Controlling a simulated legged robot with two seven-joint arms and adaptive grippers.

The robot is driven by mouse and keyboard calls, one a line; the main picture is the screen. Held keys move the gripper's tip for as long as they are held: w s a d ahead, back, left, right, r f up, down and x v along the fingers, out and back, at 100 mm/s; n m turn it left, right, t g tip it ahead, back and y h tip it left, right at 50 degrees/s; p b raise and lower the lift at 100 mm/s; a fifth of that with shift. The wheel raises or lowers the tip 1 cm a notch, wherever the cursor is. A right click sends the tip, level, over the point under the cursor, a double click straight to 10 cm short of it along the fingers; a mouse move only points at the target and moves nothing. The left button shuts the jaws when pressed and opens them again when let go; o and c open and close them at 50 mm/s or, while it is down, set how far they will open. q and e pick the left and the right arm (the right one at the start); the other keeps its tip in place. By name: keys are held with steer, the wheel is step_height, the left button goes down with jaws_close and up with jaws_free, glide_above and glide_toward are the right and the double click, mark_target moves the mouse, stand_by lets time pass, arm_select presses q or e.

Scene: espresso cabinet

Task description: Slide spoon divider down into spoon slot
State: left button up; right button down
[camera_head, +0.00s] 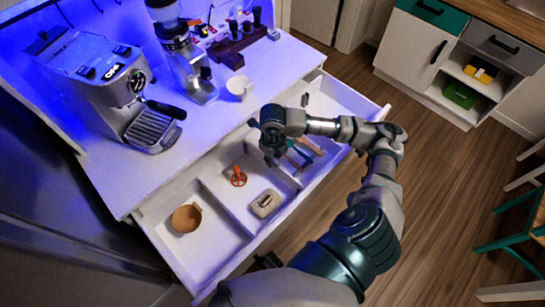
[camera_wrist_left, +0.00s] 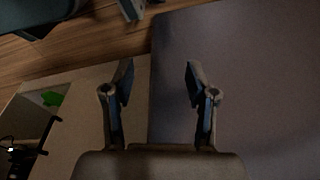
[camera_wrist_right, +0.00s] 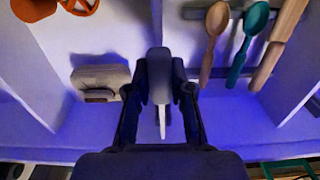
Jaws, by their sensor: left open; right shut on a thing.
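My right gripper (camera_head: 270,135) is above the open drawer; in the right wrist view (camera_wrist_right: 160,85) its fingers are closed together on a thin pale panel, seen nearly edge-on, which I take for the spoon divider (camera_wrist_right: 162,122). The fingers hide most of it. It lines up with the border between the middle compartment and the spoon compartment; I cannot tell how deep it sits. A wooden spoon (camera_wrist_right: 212,42), a teal spoon (camera_wrist_right: 245,42) and a wooden-handled tool (camera_wrist_right: 278,42) lie right of it in that view. My left gripper (camera_wrist_left: 160,80) is open and empty, away from the drawer.
The drawer's middle compartment holds an orange tool (camera_head: 238,177) and a beige block (camera_head: 265,203). A brown round container (camera_head: 187,218) is in the left compartment. An espresso machine (camera_head: 118,88), a grinder (camera_head: 188,60) and a white cup (camera_head: 239,86) stand on the counter.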

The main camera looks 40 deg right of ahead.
arm_select(q)
steer(key=shift+w+r+b, duration=0.3)
steer(key=shift+r, duration=0.45)
arm_select(e)
steer(key=shift+f, duration=0.4)
arm_select(q)
steer(key=shift+w+r, duration=0.15)
steer(key=shift+r, duration=0.15)
arm_select(e)
steer(key=shift+f, duration=0.15)
arm_select(q)
steer(key=shift+w+r+b, duration=0.15)
steer(key=shift+r+b, duration=0.15)
steer(key=shift+r, duration=0.1)
arm_select(e)
steer(key=shift+f, duration=0.2)
steer(key=c, duration=0.9)
jaws_free()
steer(key=shift+c, duration=0.2)
step_height(320, 180, up, 12)
steer(key=shift+f, duration=0.1)
arm_select(q)
steer(key=shift+d, duration=0.1)
